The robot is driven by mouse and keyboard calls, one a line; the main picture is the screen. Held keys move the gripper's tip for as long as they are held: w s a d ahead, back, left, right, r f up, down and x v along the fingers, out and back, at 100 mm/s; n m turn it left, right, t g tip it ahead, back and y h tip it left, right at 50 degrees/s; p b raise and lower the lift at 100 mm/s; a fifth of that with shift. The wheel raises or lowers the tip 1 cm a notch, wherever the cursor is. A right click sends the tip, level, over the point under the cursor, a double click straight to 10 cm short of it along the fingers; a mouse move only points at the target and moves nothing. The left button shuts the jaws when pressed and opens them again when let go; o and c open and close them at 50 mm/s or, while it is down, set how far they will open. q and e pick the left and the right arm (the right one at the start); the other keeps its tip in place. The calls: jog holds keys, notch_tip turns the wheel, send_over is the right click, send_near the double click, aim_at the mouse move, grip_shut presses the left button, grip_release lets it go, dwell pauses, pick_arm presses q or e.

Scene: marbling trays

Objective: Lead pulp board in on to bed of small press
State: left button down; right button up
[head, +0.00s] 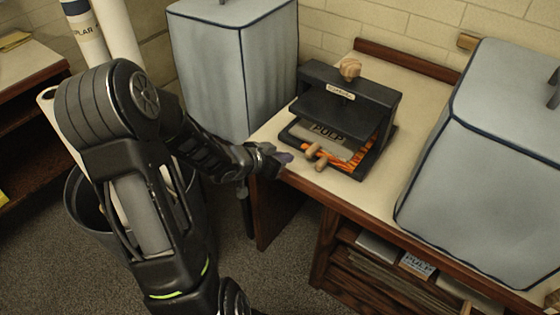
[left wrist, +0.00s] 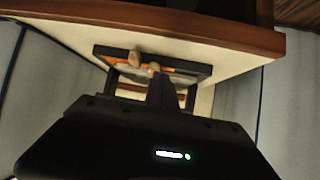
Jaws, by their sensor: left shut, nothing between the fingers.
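The small press (head: 383,95) is a black frame with a wooden knob on top, standing on the table. The grey pulp board (head: 335,140), marked PULP, lies inside its opening, over the bed; an orange streaked surface (head: 352,153) shows at its front and right. I cannot tell whether the board is fully seated. Wooden pegs or handles (head: 317,157) stick out at the press's front. My left gripper (head: 284,158) is shut and empty, just left of the press's front corner. The left wrist view shows its dark fingers (left wrist: 162,92) pointing toward the press (left wrist: 190,70). My right gripper is out of view.
Blue-grey covered bulks stand left of the press (head: 215,70) and right of it (head: 480,170). The table (head: 375,205) has bare room in front and to the right of the press. Shelves below hold flat sheets and a PULP-labelled item (head: 417,264). A bin (head: 78,205) stands at left.

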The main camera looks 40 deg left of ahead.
aim_at(310, 147)
pick_arm(q)
jog(key=w, duration=0.5)
jog(key=w+d, duration=0.1)
jog(key=w, duration=0.2)
jog(key=shift+w+f, duration=0.1)
jog(key=shift+f, duration=0.7)
jog(key=shift+s, duration=0.2)
